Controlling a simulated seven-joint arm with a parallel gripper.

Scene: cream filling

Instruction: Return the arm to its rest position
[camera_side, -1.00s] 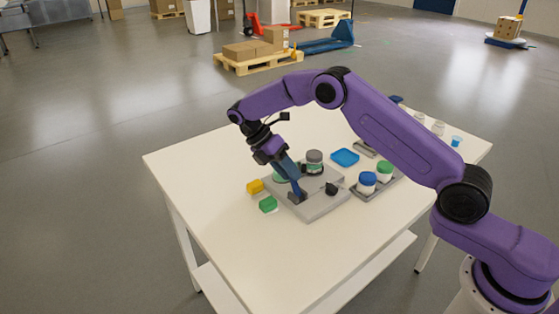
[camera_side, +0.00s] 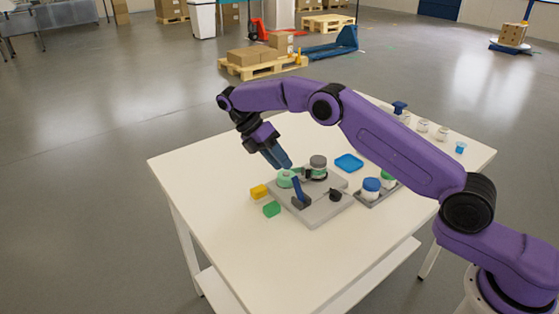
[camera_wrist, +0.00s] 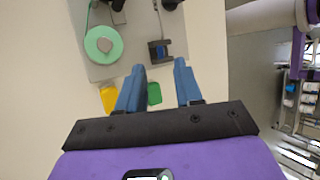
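My gripper (camera_side: 284,163) hangs over the table above the grey base plate (camera_side: 322,212), with its blue fingers pointing down. In the wrist view its two fingers (camera_wrist: 160,68) are apart with nothing between them. A blue upright tool (camera_side: 297,187) stands in a dark holder (camera_side: 301,203) on the plate, clear of the fingers. It also shows in the wrist view (camera_wrist: 161,50), ahead of the fingertips. A round green piece (camera_side: 285,179) lies on the plate beside the holder.
The table's front is bare.

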